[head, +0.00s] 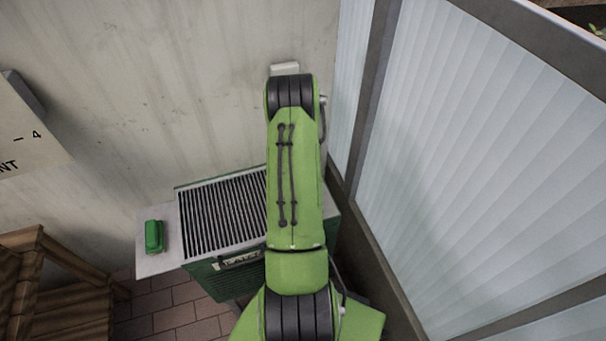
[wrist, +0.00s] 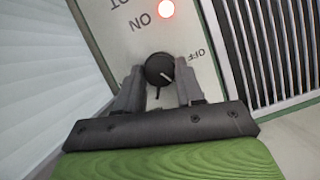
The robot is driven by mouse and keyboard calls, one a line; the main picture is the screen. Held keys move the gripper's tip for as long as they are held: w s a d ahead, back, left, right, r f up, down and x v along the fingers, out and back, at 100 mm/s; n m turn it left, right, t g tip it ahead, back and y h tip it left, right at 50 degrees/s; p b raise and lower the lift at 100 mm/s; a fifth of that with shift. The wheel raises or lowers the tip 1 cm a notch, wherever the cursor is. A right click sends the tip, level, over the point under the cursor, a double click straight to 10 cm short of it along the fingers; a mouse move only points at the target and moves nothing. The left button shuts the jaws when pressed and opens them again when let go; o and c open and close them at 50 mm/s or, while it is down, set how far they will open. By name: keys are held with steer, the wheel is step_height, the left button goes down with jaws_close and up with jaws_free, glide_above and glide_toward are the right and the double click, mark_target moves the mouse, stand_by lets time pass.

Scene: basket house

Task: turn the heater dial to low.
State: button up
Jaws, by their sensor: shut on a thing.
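The heater dial (wrist: 159,66) is a round black knob with a pale pointer line, seen in the wrist view on a light panel (wrist: 120,30). Its pointer slants toward the lower right of that view. My gripper (wrist: 160,84) is shut on the dial, one grey finger on each side. Upside-down lettering, ON and OFF, shows near the dial, and a red lamp (wrist: 166,9) glows above. No readable LOW mark shows. In the head view the heater (head: 222,212) is a green box with a slatted top; my arm hides the dial and gripper there.
A green object (head: 154,236) rests on the heater's left side shelf. A glazed partition (head: 480,150) stands close on the right, and a plain wall (head: 170,90) is behind. Wooden furniture (head: 50,290) is at the lower left, with tiled floor between.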

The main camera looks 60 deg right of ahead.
stand_by(0.4)
steer(key=o, duration=1)
steer(key=shift+o, duration=0.2)
steer(key=p+v, duration=0.4)
steer(key=v, duration=1.1)
steer(key=shift+r+p, duration=0.35)
steer(key=shift+r, duration=0.05)
